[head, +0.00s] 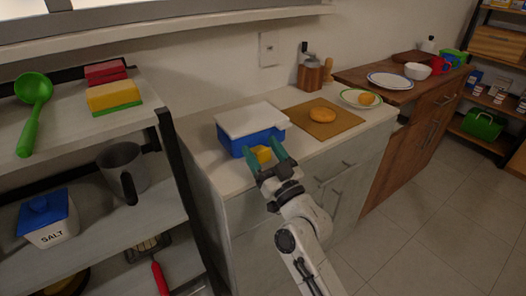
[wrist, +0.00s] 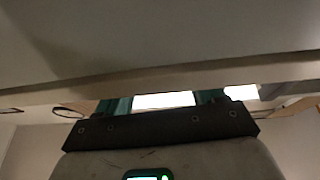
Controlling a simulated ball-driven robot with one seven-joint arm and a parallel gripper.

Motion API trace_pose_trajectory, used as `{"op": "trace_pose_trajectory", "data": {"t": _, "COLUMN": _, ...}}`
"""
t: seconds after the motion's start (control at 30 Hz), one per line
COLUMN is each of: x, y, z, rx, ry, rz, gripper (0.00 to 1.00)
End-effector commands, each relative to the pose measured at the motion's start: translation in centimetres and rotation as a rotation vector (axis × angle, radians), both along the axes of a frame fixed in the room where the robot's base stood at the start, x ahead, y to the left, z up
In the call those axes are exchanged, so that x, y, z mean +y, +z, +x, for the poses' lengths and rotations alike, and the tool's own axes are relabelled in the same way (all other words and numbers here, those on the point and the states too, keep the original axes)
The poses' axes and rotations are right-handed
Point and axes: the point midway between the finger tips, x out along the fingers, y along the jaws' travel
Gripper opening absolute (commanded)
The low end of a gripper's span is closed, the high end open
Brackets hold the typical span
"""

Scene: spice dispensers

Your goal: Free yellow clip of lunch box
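The lunch box (head: 236,145) has a blue body and a white lid (head: 252,119). It stands on the pale counter in the head view. Its yellow clip (head: 263,155) shows on the side facing my arm. My gripper (head: 264,151) is open in front of the box, its two teal fingers spread with the clip seen between them. I cannot tell whether they touch the clip or box. In the wrist view the spread fingers (wrist: 164,101) show only in part, and the clip cannot be made out.
A wooden board (head: 335,125) with a round orange-yellow item (head: 322,114) lies right of the box. A grinder (head: 309,76) and a plate (head: 349,98) stand farther back. Shelves with a grey mug (head: 122,171) and salt box (head: 47,221) are at left. Open floor (head: 440,215) lies right.

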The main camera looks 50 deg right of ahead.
Motion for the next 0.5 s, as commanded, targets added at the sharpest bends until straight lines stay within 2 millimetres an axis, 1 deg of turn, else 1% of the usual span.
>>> {"op": "trace_pose_trajectory", "data": {"t": 0.27, "x": 0.1, "y": -0.2, "z": -0.2, "rx": 0.001, "ry": 0.0, "rz": 0.0, "gripper": 0.68}}
{"op": "trace_pose_trajectory", "data": {"t": 0.37, "x": 0.3, "y": -0.7, "z": -0.9, "rx": 0.002, "ry": 0.0, "rz": 0.002, "gripper": 0.68}}
{"op": "trace_pose_trajectory", "data": {"t": 0.5, "x": 1.1, "y": -1.7, "z": -2.9, "rx": 0.004, "ry": 0.002, "rz": 0.001, "gripper": 0.68}}
